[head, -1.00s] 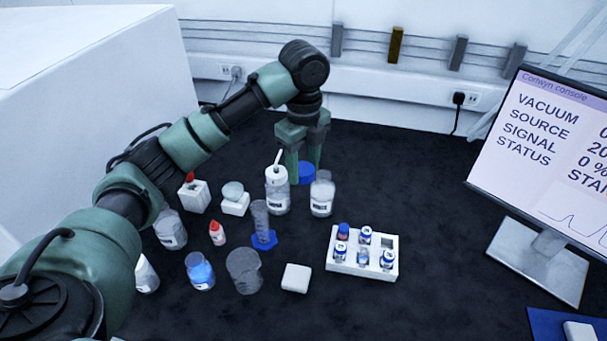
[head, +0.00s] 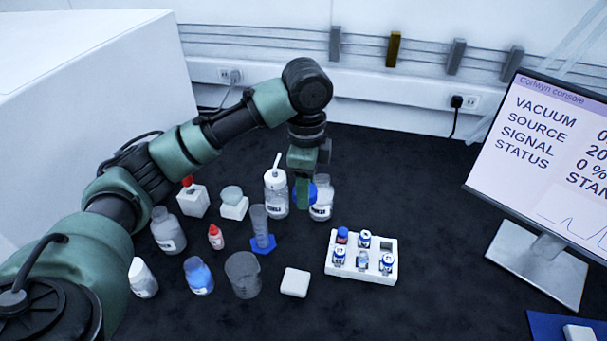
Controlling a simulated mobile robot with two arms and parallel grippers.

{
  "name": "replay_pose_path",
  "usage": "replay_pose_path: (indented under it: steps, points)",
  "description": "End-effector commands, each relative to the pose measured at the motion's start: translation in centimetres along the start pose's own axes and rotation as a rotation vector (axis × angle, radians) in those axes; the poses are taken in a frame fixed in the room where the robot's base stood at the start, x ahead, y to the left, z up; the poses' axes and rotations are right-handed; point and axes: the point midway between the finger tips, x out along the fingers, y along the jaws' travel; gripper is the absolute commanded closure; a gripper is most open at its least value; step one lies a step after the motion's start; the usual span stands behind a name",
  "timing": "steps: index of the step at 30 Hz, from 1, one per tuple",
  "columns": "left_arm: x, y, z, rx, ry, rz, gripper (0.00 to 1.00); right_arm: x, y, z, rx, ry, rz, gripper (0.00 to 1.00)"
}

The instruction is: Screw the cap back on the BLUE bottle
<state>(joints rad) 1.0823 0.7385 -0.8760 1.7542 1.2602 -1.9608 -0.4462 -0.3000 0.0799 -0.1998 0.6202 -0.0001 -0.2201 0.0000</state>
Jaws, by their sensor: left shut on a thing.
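My left gripper (head: 304,188) points down at the back of the bench. It is shut on a blue cap (head: 299,195), partly covered by the fingers. The cap shows between a white-topped squeeze bottle (head: 276,195) and a clear labelled jar (head: 321,204); whether it touches either is unclear. A small bottle with blue contents (head: 199,277) stands upright at the front left, well apart from the gripper. No cap shows on its top. My right gripper is not in view.
A graduated cylinder on a blue base (head: 263,245), a beaker (head: 243,276), a red-capped dropper bottle (head: 215,238) and a white block (head: 295,282) stand around. A white vial rack (head: 361,272) is right of them. A monitor (head: 545,150) stands at right. Bench between rack and monitor is clear.

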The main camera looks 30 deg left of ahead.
Motion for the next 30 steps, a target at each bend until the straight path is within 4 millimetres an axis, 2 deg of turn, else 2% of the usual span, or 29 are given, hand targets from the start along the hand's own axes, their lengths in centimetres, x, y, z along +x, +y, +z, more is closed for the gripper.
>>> replay_pose_path:
  steps: [21,30]
  points:
    - [2.1,10.8,-0.8,-1.017,-0.001,0.000,0.92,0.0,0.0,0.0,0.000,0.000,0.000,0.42]
    - [2.6,13.6,-0.6,-1.251,-0.001,0.000,0.92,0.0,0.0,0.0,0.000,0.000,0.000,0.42]
